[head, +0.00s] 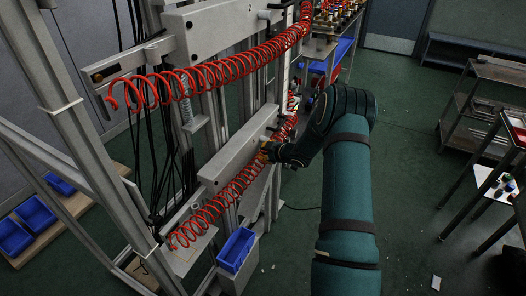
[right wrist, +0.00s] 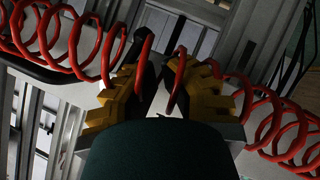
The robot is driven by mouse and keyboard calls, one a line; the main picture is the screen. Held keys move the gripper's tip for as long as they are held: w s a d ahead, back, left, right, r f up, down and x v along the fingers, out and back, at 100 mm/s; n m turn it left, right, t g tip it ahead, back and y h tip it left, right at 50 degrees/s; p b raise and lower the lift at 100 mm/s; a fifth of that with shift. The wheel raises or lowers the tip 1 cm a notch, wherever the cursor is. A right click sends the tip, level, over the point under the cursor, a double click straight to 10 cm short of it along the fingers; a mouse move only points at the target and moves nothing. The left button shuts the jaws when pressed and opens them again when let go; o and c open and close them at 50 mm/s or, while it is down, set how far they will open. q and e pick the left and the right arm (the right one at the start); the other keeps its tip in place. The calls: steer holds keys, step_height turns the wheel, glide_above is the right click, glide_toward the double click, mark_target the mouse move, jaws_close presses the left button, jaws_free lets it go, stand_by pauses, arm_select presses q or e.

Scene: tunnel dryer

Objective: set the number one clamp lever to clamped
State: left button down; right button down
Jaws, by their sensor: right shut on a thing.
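The lower grey clamp housing (head: 232,152) is a long box on the frame; I cannot read a number on it. My right gripper (head: 266,150) is at its right end, beside the red coiled hose. In the right wrist view my yellow-fingered right gripper (right wrist: 160,88) is shut on the clamp lever, whose black end (right wrist: 143,40) shows beyond the fingers. Loops of the red coiled hose (right wrist: 95,45) pass in front of and between the fingers, so the grip is partly hidden. I cannot tell the lever's exact setting. My left gripper is not in view.
An upper grey housing (head: 222,25) marked 2 sits above, with another red coiled hose (head: 215,72) below it. Metal shelving (head: 480,110) stands at the right. The green floor between is mostly clear.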

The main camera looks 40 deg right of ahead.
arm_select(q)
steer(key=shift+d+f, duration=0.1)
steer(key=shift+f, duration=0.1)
arm_select(e)
steer(key=shift+w+d+f, duration=0.1)
steer(key=shift+d+f, duration=0.15)
steer(key=shift+f, duration=0.2)
steer(key=shift+d+f, duration=0.2)
steer(key=shift+d, duration=0.1)
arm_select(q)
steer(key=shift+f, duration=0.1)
